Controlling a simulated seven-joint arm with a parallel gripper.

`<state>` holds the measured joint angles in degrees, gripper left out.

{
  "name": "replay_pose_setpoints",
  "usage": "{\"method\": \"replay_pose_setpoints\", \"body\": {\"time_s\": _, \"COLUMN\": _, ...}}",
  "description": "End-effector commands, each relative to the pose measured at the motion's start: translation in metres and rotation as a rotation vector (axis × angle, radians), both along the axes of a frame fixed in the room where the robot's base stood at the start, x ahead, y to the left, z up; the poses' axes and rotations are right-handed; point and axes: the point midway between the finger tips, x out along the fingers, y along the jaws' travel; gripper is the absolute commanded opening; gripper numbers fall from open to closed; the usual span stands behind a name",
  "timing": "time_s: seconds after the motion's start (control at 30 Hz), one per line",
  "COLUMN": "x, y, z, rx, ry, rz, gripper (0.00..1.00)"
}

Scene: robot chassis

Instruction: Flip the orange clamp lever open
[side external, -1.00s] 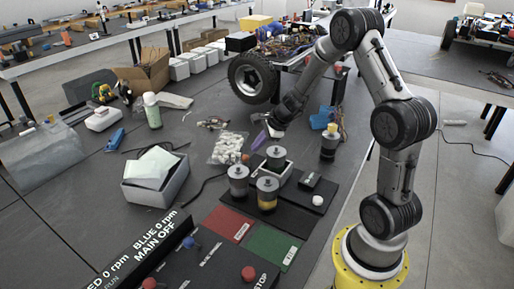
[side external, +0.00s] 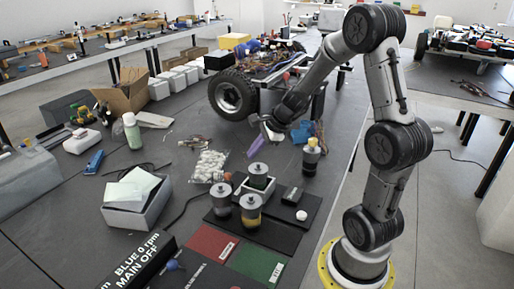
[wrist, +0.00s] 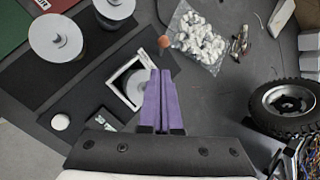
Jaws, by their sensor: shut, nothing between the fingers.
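My gripper (side external: 256,146) has purple fingers, shut and empty, above the table behind the motor fixture. In the wrist view the fingers (wrist: 160,73) are together and point toward a small orange knob (wrist: 163,41), which looks like the lever's end. The knob is just beyond the tips and appears apart from them. A white square fixture (wrist: 118,72) with a grey cylinder (wrist: 137,88) in it lies left of the fingers, partly hidden by them. The fixture also shows in the side view (side external: 267,189). The lever's arm and its angle are not clear.
Two grey motors (side external: 222,200) (side external: 251,211) stand on the black mat in front of the fixture. A bag of white parts (side external: 209,166) lies left of it. A wheeled chassis (side external: 270,82) is behind. A yellow-topped cylinder (side external: 311,157) stands to the right.

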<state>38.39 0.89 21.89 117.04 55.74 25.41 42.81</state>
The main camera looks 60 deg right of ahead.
Motion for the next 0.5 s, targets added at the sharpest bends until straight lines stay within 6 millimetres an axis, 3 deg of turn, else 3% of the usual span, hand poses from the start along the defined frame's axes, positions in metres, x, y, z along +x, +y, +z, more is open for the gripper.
{"method": "replay_pose_setpoints", "body": {"time_s": 0.2, "x": -0.016, "y": 0.012, "z": 0.023, "rx": -0.001, "ry": -0.002, "rz": 0.001, "gripper": 0.00}}
{"method": "replay_pose_setpoints", "body": {"time_s": 0.5, "x": -0.021, "y": 0.016, "z": 0.029, "rx": 0.000, "ry": 0.001, "rz": -0.001, "gripper": 0.00}}
